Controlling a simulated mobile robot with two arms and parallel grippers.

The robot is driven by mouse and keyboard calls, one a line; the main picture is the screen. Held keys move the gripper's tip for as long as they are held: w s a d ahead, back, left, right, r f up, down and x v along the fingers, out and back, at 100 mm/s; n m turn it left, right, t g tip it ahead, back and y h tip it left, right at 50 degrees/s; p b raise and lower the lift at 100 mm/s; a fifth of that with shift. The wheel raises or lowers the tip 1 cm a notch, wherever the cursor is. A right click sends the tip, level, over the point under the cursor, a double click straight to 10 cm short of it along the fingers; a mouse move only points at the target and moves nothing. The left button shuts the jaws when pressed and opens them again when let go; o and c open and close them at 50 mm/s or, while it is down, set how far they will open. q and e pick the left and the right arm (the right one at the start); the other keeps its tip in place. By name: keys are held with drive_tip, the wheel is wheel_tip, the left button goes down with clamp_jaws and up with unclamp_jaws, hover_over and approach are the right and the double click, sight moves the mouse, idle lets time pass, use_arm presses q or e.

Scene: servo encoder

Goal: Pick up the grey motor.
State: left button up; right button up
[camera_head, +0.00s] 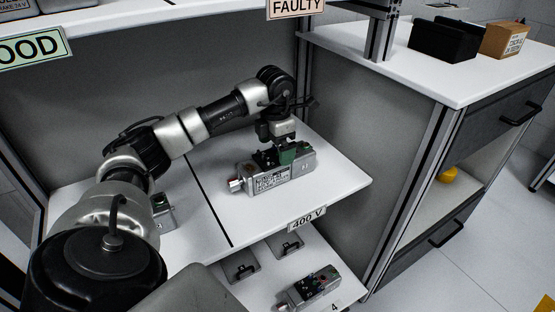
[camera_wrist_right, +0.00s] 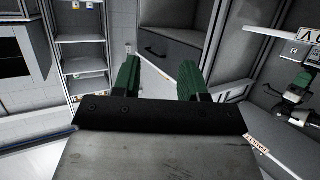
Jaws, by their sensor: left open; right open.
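A grey motor (camera_head: 262,184) with a label on its side and a silver shaft end lies on the white shelf, above the 400 V sign. My left gripper (camera_head: 278,154) points down at the motor's top, at the middle to right part of its body. Its green finger pads are open and overlap the motor in the picture; I cannot tell whether they touch it. My right gripper (camera_wrist_right: 160,82) shows in the right wrist view, open, with nothing between its green fingers. It is not in the head view.
Another grey motor (camera_head: 165,214) stands partly hidden behind my left arm. One more motor (camera_head: 313,287) lies on the lower shelf, near two plates with black handles. A black bin (camera_head: 443,42) and a cardboard box (camera_head: 505,40) stand on the right cabinet. The shelf right of the motor is clear.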

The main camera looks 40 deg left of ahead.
use_arm(q)
drive_tip(key=f, duration=0.1)
drive_tip(key=f+b, duration=0.1)
drive_tip(key=f, duration=0.1)
drive_tip(key=shift+w+d+f, duration=0.15)
drive_tip(key=shift+w+f, duration=0.05)
drive_tip(key=shift+f, duration=0.4)
use_arm(e)
drive_tip(key=r+t, duration=0.1)
drive_tip(key=w+r+t+y, duration=0.1)
drive_tip(key=r, duration=0.1)
drive_tip(key=a+r+t, duration=0.1)
drive_tip(key=shift+w+a+r+t, duration=0.1)
drive_tip(key=shift+w+r+t, duration=0.05)
drive_tip(key=shift+t, duration=0.25)
use_arm(q)
drive_tip(key=shift+c, duration=0.2)
drive_tip(key=c, duration=1.2)
drive_tip(key=shift+r, duration=0.15)
drive_tip(key=shift+c, duration=0.2)
